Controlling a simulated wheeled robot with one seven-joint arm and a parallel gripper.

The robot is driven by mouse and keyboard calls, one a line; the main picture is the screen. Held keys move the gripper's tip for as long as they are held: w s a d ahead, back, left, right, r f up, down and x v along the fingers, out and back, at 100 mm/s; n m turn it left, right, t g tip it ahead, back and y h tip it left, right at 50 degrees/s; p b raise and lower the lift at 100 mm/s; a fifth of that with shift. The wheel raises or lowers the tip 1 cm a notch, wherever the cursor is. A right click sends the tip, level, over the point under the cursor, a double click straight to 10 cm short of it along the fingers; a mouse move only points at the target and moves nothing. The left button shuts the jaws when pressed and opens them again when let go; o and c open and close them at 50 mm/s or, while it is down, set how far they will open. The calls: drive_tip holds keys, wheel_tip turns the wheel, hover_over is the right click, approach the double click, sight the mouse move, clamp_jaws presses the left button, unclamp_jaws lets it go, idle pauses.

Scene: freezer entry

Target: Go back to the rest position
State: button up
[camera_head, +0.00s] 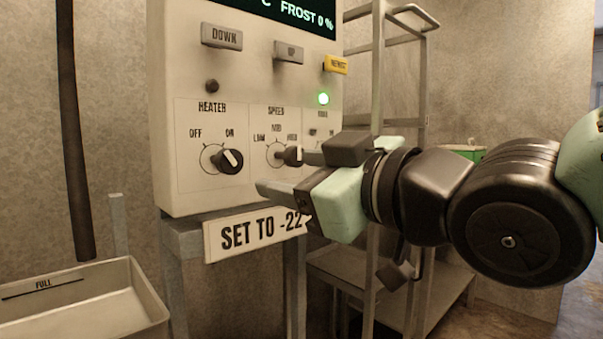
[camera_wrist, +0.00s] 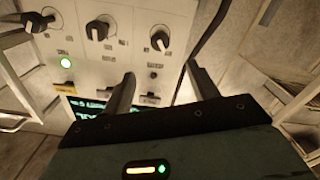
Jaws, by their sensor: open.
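My gripper (camera_head: 275,171) is in front of the lower part of a white control panel (camera_head: 185,100). Its two fingers are apart and nothing is between them. In the wrist view the open fingers of my gripper (camera_wrist: 160,82) point toward the panel, which appears upside down. The heater knob (camera_head: 230,161) is left of my gripper, turned toward ON. The speed knob (camera_head: 293,156) is close to the upper finger in the head view; whether they touch cannot be told. A third knob is mostly hidden behind my gripper in the head view, and a row of knobs shows in the wrist view.
A sign reading "SET TO -22" (camera_head: 255,235) hangs below the panel. A tray marked FULL (camera_head: 130,275) is at lower left. A dark hanging pipe (camera_head: 72,140) is at left. A metal rack (camera_head: 420,80) stands behind my arm. A green lamp (camera_head: 323,98) is lit.

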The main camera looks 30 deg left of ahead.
idle(0.3)
drive_tip(key=w+d+f+m+h, duration=0.1)
drive_tip(key=d+f+m+h, duration=0.2)
drive_tip(key=d+f+h, duration=0.35)
drive_tip(key=w+d+f+m+h, duration=0.1)
drive_tip(key=d+f+m+h, duration=0.2)
drive_tip(key=d+f, duration=0.6)
drive_tip(key=s+d+f+m+g+h, duration=0.2)
drive_tip(key=s+d+f+g+h, duration=0.1)
drive_tip(key=s+d+f, duration=0.5)
drive_tip(key=s+d+f+m+g+h, duration=0.35)
drive_tip(key=d+f, duration=0.25)
drive_tip(key=d, duration=0.3)
wheel_tip(320, 180, up, 25)
drive_tip(key=s+p, duration=0.1)
drive_tip(key=p, duration=2.4)
drive_tip(key=shift+f, duration=0.2)
drive_tip(key=shift+d+n, duration=0.1)
drive_tip(key=shift+n, duration=0.15)
